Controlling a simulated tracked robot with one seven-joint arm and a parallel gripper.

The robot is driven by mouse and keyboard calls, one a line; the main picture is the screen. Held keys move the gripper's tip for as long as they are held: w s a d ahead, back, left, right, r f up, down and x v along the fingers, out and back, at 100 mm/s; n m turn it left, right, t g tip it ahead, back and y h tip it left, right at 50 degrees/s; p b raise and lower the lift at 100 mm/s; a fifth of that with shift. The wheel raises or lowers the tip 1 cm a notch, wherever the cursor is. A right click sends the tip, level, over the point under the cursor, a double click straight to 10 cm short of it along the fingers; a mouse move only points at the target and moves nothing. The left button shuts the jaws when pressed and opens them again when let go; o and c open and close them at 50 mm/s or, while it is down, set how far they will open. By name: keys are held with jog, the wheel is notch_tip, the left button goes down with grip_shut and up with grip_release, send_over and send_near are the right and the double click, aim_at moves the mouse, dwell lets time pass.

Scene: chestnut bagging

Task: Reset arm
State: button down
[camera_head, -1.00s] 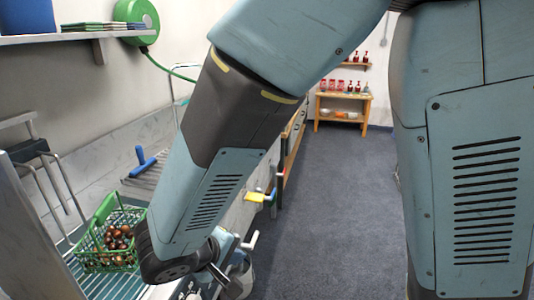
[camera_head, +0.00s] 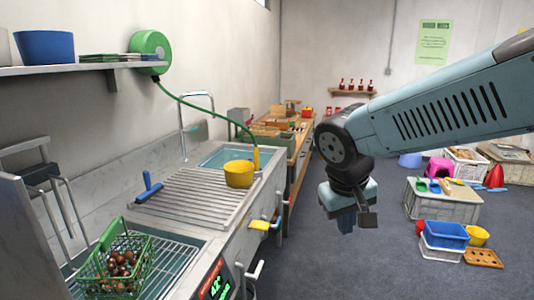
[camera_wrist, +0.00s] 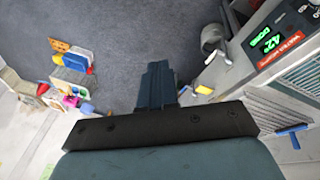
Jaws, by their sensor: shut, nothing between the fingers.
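My gripper (camera_head: 346,222) hangs from my arm at the centre right of the head view, pointing down over open floor. It is clear of the counter to its left. In the wrist view, my gripper (camera_wrist: 158,72) shows as dark fingers closed together, with bare floor beyond them. Nothing shows between the fingers. My arm comes in from the right edge of the head view.
A green basket (camera_head: 90,268) of chestnuts stands on a wire rack at lower left. A yellow pot (camera_head: 239,174) and blue-handled tool (camera_head: 148,188) are on the counter. Floor between is clear.

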jog(key=s+d+r+m+t+y, duration=0.2)
jog(key=s+d+r, duration=0.2)
jog(key=d+r, duration=0.2)
jog(key=shift+s+d+r+m+t, duration=0.2)
jog(key=shift+s+d+m+t, duration=0.15)
jog(key=shift+d, duration=0.35)
dwell(0.4)
